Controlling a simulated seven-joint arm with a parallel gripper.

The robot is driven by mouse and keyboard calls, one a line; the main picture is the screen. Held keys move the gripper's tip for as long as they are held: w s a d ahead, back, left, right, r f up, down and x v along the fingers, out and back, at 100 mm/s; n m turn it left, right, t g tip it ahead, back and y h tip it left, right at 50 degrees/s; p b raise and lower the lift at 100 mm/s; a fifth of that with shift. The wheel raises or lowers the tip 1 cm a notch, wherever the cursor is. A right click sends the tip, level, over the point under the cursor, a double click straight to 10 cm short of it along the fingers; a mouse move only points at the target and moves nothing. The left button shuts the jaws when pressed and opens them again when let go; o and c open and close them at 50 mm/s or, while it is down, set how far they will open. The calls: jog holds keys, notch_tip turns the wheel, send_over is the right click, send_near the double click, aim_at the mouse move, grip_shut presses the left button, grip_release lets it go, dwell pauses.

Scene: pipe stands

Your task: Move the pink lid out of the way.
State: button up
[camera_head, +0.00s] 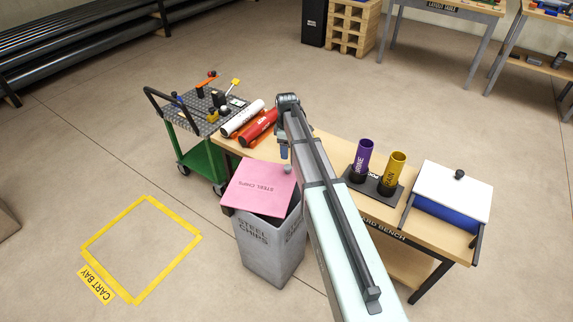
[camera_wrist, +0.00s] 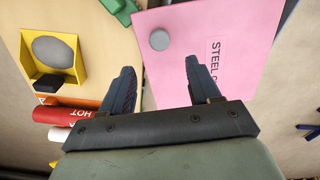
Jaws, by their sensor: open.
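The pink lid (camera_head: 255,190), marked STEEL CHIPS, lies on top of the grey steel chips bin (camera_head: 258,249) beside the bench. It sits off to the left, and part of the bin's top shows uncovered at the right. A small grey knob (camera_wrist: 159,40) stands on the lid near one edge. My gripper (camera_wrist: 160,68) is open and empty, with its fingers spread in the wrist view. The knob appears just beyond the gap between the fingertips, with nothing between them. In the head view my gripper (camera_head: 284,151) is near the lid's far right corner, partly hidden by my arm.
The bench (camera_head: 326,149) holds a red cylinder (camera_head: 259,128), a white cylinder (camera_head: 242,118), purple (camera_head: 363,155) and gold (camera_head: 394,170) tubes, and a white-topped box (camera_head: 452,190). A green cart (camera_head: 202,156) stands at the left. The floor inside the yellow outline (camera_head: 139,247) is clear.

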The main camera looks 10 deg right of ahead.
aim_at(286, 166)
notch_tip(286, 166, down, 9)
jog(key=shift+f, duration=0.1)
dwell(0.3)
grip_shut()
dwell(0.6)
